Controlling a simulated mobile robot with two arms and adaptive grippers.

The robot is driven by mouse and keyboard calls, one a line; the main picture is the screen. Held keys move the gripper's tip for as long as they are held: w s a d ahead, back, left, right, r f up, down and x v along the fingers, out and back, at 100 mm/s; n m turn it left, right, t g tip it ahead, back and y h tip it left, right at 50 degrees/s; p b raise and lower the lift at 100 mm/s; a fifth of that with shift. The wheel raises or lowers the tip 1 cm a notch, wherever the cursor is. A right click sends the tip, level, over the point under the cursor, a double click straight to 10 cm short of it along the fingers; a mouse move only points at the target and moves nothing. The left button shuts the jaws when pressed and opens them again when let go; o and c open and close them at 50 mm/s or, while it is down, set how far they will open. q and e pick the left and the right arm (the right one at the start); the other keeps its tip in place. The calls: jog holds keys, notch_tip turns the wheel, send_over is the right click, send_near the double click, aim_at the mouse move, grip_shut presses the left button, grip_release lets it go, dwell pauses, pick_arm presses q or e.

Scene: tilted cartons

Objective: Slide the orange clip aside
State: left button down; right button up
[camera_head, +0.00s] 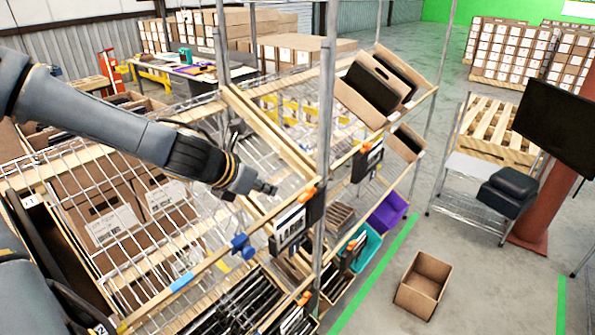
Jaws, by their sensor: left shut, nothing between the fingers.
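My left arm reaches in from the left over the wire rack. My left gripper (266,188) is shut and empty, its tip pointing right. An orange clip (308,193) sits on the rack's front rail by the upright post, above a black-and-white label display (290,228). The gripper tip is a short way left of this clip, apart from it in the picture; the depth between them is hard to tell. Other small orange clips show farther along the rails, one of them above another label display (367,160). My right gripper is not in view.
A metal upright post (326,110) stands just right of the near clip. A wooden rail (265,130) runs behind the gripper. A blue knob (241,246) is on the front rail. A tilted carton (357,103) is on the upper shelf; an open carton (424,284) stands on the floor.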

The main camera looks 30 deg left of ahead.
aim_at(307, 192)
pick_arm(q)
jog(key=x, duration=0.4)
jog(key=b+x, duration=0.1)
jog(key=x, duration=0.4)
jog(key=shift+s+d+f, duration=0.1)
jog(key=shift+d, duration=0.1)
jog(key=w, duration=0.2)
jog(key=shift+w+d+p, duration=0.15)
jog(key=shift+w+p, duration=0.2)
jog(key=shift+w, duration=0.7)
jog(key=shift+d, duration=0.1)
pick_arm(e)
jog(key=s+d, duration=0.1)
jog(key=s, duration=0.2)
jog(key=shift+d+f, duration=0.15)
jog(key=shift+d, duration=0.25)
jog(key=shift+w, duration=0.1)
